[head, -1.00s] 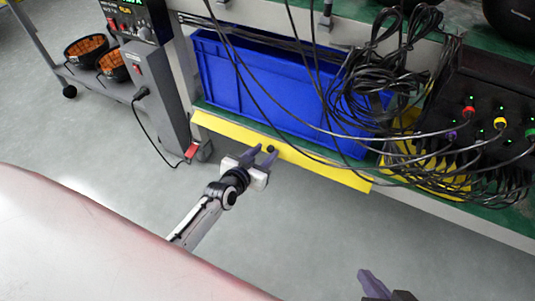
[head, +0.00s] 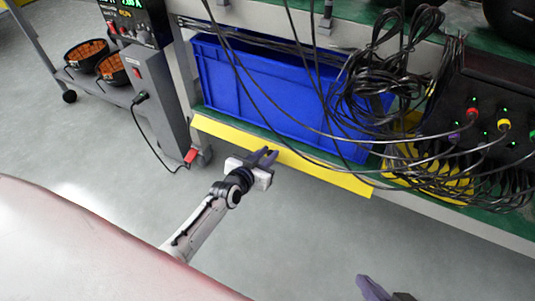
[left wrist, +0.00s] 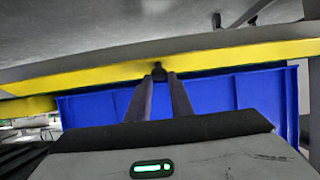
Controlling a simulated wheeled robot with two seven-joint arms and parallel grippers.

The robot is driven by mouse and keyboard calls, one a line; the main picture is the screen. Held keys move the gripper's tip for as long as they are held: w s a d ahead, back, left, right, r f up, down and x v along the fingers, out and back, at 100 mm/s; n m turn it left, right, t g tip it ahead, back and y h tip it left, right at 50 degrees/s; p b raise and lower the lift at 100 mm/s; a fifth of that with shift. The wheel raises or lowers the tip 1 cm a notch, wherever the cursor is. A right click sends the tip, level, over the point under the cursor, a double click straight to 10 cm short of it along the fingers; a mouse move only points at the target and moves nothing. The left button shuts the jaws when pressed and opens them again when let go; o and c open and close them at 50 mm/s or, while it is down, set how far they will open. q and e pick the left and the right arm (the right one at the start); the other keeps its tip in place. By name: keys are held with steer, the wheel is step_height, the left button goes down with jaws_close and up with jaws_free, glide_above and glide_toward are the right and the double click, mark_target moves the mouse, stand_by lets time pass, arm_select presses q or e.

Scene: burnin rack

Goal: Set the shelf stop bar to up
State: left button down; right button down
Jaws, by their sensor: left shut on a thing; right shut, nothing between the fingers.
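The shelf stop bar (head: 325,170) is a long yellow bar along the front edge of the low shelf, below the blue bin. It also shows in the left wrist view (left wrist: 85,76), crossing in front of the bin. A small black knob (left wrist: 158,66) sits on the bar between my left fingertips. My left gripper (head: 268,156) is shut on this knob; its fingers also show in the left wrist view (left wrist: 160,76). In the head view the fingers mostly hide the knob. My right gripper (head: 383,291) is shut and empty at the bottom edge, partly cut off.
A blue bin (head: 230,80) stands on the shelf behind the bar. Black cables (head: 380,95) hang in front of the bin and pile up at the right. A grey powered unit (head: 157,100) stands left of the shelf. The floor in front is clear.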

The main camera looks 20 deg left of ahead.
steer(key=shift+r, duration=0.15)
steer(key=shift+s+d+f, duration=0.1)
steer(key=shift+s+f, duration=0.15)
steer(key=shift+f, duration=0.1)
steer(key=shift+w+r, duration=0.2)
steer(key=shift+r, duration=0.05)
stand_by(0.7)
arm_select(q)
steer(key=c, duration=1.6)
jaws_free()
steer(key=shift+c, duration=0.2)
